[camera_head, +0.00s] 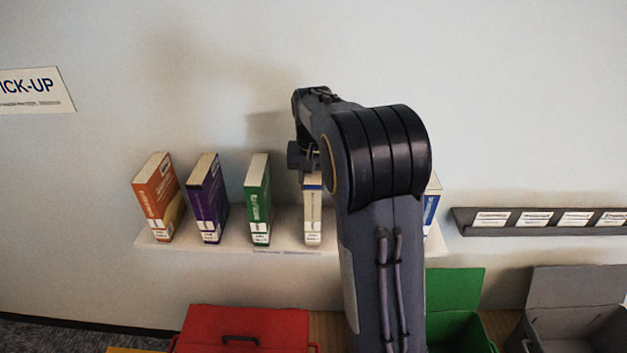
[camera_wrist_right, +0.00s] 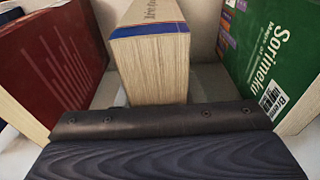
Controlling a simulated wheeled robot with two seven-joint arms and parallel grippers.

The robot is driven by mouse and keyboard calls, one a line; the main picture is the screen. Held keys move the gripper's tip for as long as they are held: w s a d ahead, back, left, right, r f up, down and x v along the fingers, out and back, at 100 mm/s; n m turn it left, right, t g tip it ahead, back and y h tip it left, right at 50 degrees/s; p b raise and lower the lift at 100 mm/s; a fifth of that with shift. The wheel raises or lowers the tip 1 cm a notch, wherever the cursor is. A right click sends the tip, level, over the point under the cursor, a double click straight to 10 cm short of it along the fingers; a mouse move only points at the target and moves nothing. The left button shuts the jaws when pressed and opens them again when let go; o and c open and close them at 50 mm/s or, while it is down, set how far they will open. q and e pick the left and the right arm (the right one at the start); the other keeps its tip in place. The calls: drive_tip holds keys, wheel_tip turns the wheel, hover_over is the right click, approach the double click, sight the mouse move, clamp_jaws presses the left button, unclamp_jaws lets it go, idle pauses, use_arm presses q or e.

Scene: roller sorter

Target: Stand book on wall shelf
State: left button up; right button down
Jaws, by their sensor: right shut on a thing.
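A cream book with a blue band (camera_head: 312,212) stands upright on the white wall shelf (camera_head: 275,243). My right gripper (camera_head: 310,168) is at its top and shut on it. In the right wrist view the cream book (camera_wrist_right: 155,68) shows pale page edges and a blue and red strip, just beyond the dark gripper part (camera_wrist_right: 155,120). The fingertips' contact is hidden. A green book (camera_head: 257,200) stands to its left with a gap; it also shows in the right wrist view (camera_wrist_right: 275,50). My left gripper is not in view.
Purple (camera_head: 208,200) and orange (camera_head: 158,198) books stand further left. A dark red book (camera_wrist_right: 60,65) and, partly hidden by my arm, a blue-and-white book (camera_head: 431,208) are also there. A red case (camera_head: 245,325), green bin (camera_head: 455,290) and grey bin (camera_head: 575,290) sit below.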

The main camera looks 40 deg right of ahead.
drive_tip(key=shift+f, duration=0.3)
drive_tip(key=c, duration=0.9)
unclamp_jaws()
drive_tip(key=r, duration=0.5)
drive_tip(key=r+b, duration=0.1)
drive_tip(key=r, duration=0.1)
drive_tip(key=shift+s+a+r, duration=0.3)
drive_tip(key=shift+s+r, duration=0.05)
drive_tip(key=shift+r, duration=0.05)
